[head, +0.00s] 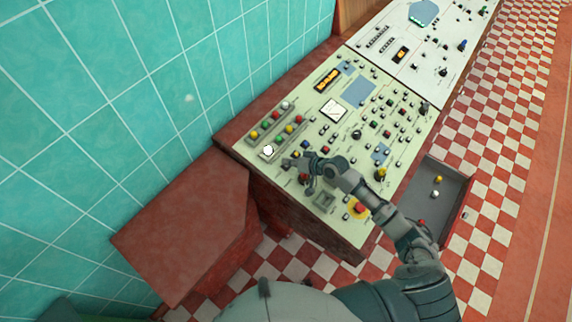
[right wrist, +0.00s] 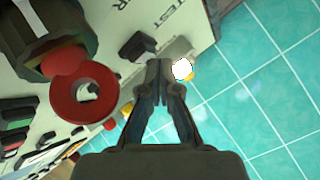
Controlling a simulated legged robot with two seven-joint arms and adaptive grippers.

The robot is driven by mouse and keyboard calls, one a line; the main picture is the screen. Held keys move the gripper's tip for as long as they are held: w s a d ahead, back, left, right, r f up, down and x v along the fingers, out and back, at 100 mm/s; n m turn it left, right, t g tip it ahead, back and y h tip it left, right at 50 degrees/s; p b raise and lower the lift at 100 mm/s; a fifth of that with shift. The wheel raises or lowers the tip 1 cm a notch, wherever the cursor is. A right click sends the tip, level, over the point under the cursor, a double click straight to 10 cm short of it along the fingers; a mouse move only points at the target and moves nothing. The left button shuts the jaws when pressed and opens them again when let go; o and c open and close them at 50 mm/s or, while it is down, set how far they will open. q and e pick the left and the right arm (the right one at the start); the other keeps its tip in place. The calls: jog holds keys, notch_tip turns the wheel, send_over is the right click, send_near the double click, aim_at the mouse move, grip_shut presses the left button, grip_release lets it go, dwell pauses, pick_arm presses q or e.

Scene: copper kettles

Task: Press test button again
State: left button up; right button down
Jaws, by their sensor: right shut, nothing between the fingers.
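A round white button (head: 268,150) sits near the left front edge of the pale green control panel (head: 300,135). In the right wrist view this button (right wrist: 182,69) looks bright white, with the lettering "TEST" on the panel nearby. My right gripper (head: 289,162) is over the panel, just to the right of the white button. In the right wrist view its fingertips (right wrist: 160,66) are together and empty, beside the button. I cannot tell whether they touch it. My left gripper is not in view.
Several coloured buttons and knobs crowd the panel around my gripper. A red button on yellow (head: 360,209) sits near its front edge. A grey open tray (head: 450,207) holds small knobs at the right. A teal tiled wall (head: 150,80) stands at the left.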

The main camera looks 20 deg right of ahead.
jog(key=shift+d+f, duration=0.1)
jog(key=shift+f, duration=0.25)
dwell(0.4)
dwell(0.3)
jog(key=shift+s+d+r+p, duration=0.1)
jog(key=shift+d+r+p, duration=0.05)
jog(key=shift+r+p, duration=0.55)
jog(key=r+p, duration=0.5)
jog(key=shift+s+d, duration=0.3)
jog(key=shift+s, duration=0.1)
dwell(5.3)
